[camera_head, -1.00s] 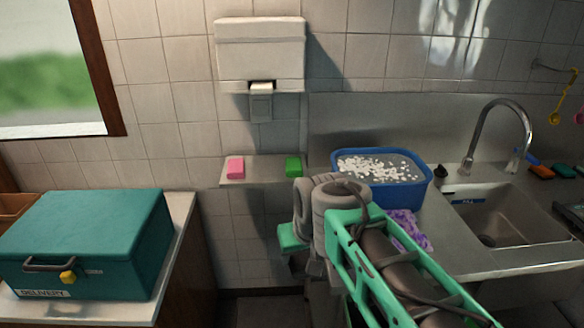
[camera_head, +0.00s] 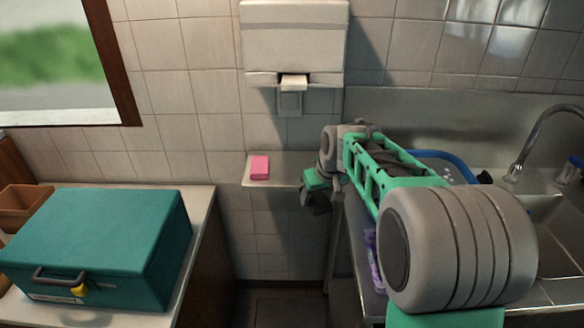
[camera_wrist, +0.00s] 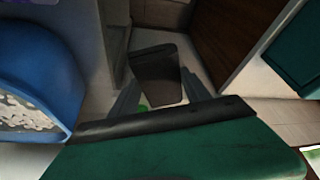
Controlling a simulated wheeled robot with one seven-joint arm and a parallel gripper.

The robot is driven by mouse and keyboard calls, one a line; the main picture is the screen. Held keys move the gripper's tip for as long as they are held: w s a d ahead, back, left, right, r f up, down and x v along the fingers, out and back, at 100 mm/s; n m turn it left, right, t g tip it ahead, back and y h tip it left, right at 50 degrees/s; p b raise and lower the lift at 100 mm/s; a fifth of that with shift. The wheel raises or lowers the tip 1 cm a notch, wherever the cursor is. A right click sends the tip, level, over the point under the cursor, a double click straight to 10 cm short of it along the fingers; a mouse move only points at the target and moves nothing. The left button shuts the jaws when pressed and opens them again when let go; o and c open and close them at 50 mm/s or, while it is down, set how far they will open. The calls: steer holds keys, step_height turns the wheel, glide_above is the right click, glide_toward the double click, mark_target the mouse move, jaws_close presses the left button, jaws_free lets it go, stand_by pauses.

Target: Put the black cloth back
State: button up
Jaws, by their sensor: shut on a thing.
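My gripper (camera_head: 316,203) is in front of the right end of the small wall shelf (camera_head: 285,172), left of the sink counter. In the wrist view, its two grey fingers (camera_wrist: 160,92) are shut on a dark, flat, roughly rectangular thing that looks like the black cloth (camera_wrist: 157,68). In the head view, the cloth is hard to tell from the dark fingers. A bit of green (camera_wrist: 143,107), likely the green sponge, shows beside the left finger in the wrist view. My arm hides that sponge in the head view.
A pink sponge (camera_head: 260,168) lies on the shelf, below a white wall dispenser (camera_head: 295,45). A blue tub (camera_wrist: 40,75) and purple cloth (camera_head: 374,262) are on the right counter. A teal delivery box (camera_head: 95,240) stands on the left counter. Floor lies between the counters.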

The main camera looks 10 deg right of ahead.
steer(key=p, duration=0.5)
glide_toward(291, 170)
steer(key=f, duration=0.4)
steer(key=shift+s, duration=0.35)
steer(key=shift+w+a+p, duration=0.2)
steer(key=shift+w+p, duration=0.4)
steer(key=shift+w, duration=0.6)
steer(key=shift+p+x, duration=0.4)
steer(key=shift+x, duration=0.5)
steer(key=shift+f, duration=0.1)
